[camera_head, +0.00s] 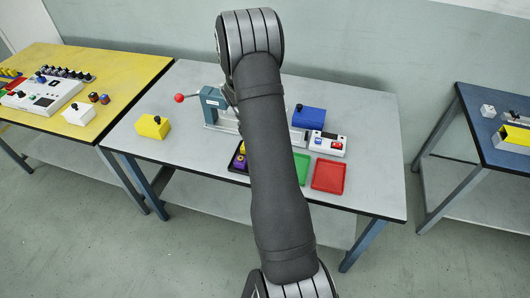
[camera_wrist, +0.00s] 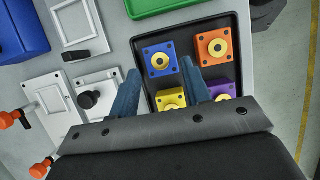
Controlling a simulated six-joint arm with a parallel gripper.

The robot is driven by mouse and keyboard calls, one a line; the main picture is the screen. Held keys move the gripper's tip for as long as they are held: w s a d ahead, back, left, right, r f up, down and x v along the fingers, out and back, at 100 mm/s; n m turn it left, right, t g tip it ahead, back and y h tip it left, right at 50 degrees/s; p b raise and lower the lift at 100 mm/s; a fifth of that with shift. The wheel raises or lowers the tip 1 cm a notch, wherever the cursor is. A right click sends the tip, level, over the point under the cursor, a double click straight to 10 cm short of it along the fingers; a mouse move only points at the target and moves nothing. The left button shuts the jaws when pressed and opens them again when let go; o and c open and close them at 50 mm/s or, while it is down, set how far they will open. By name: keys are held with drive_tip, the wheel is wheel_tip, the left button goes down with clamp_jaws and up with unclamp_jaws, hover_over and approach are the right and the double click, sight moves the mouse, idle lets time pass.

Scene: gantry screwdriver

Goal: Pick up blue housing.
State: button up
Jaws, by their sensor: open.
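The blue housing (camera_wrist: 150,70) is a small square block with a yellow ring around a dark centre hole. It sits in a black tray (camera_wrist: 242,22), beside an orange housing (camera_wrist: 228,38), a yellow housing (camera_wrist: 170,99) and a purple housing (camera_wrist: 222,90). My gripper (camera_wrist: 160,66) is open, and its two blue-grey fingers point towards the blue housing, with their tips appearing at its left and right sides. I cannot tell the height gap or any contact. In the head view, my arm hides the gripper and the blue housing; part of the black tray (camera_head: 234,169) shows.
A green tray (camera_head: 302,168) and a red tray (camera_head: 328,176) lie to the right. A control box (camera_head: 327,144), a blue box (camera_head: 309,118) and a lever press (camera_head: 212,103) with a red knob stand behind. A yellow box (camera_head: 152,126) is at left. The table's front left is clear.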

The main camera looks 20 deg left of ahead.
drive_tip(key=x, duration=0.3)
drive_tip(key=shift+f, duration=0.2)
drive_tip(key=c, duration=0.7)
drive_tip(key=shift+r, duration=0.15)
drive_tip(key=r, duration=0.4)
drive_tip(key=shift+d+r, duration=0.2)
drive_tip(key=shift+d, duration=0.15)
drive_tip(key=s+d+r, duration=0.2)
drive_tip(key=d+r, duration=0.4)
drive_tip(key=d, duration=0.4)
drive_tip(key=w+a+n+t+y, duration=0.2)
drive_tip(key=w+a+n, duration=0.4)
drive_tip(key=a+n, duration=0.3)
drive_tip(key=w+a+f+n+t+y, duration=0.1)
drive_tip(key=w+a+n+t+y, duration=0.1)
drive_tip(key=w+a+n, duration=0.4)
drive_tip(key=a+n, duration=0.3)
drive_tip(key=a, duration=0.2)
drive_tip(key=shift+w+f, duration=0.2)
drive_tip(key=shift+w, duration=0.2)
